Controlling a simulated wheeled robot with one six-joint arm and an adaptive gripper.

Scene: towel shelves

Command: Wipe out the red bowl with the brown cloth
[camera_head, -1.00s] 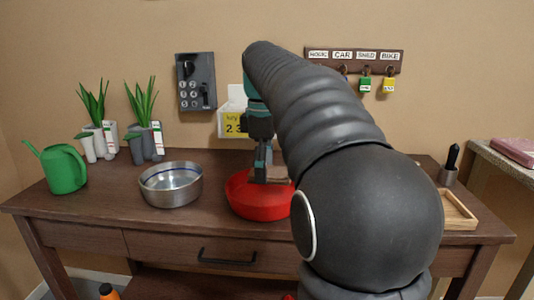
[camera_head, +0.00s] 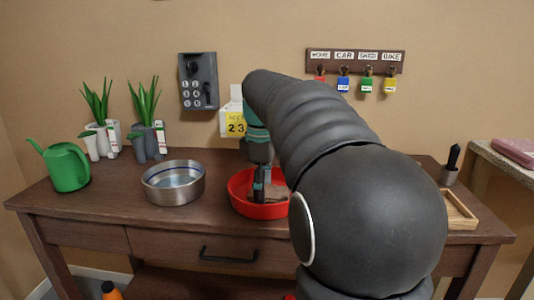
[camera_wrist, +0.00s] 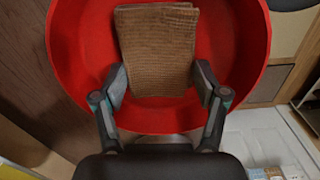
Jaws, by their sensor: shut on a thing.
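The red bowl (camera_head: 243,206) stands on the brown wooden table, right of the middle; my arm hides its right part. In the wrist view the red bowl (camera_wrist: 82,60) fills most of the picture. The brown cloth (camera_wrist: 157,45) is folded and hangs between my fingers, inside the bowl's outline. It also shows low in the bowl in the head view (camera_head: 276,192). My gripper (camera_head: 262,190) is shut on the cloth, and its fingers reach down inside the rim; the fingertips also show in the wrist view (camera_wrist: 160,86). I cannot tell if the cloth touches the bowl's floor.
A steel bowl (camera_head: 173,184) stands close to the left of the red bowl. A green watering can (camera_head: 68,168) and potted plants (camera_head: 146,140) stand farther left. A wooden tray (camera_head: 460,212) lies at the right. A keypad box (camera_head: 198,82) and key rack (camera_head: 355,60) hang on the wall.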

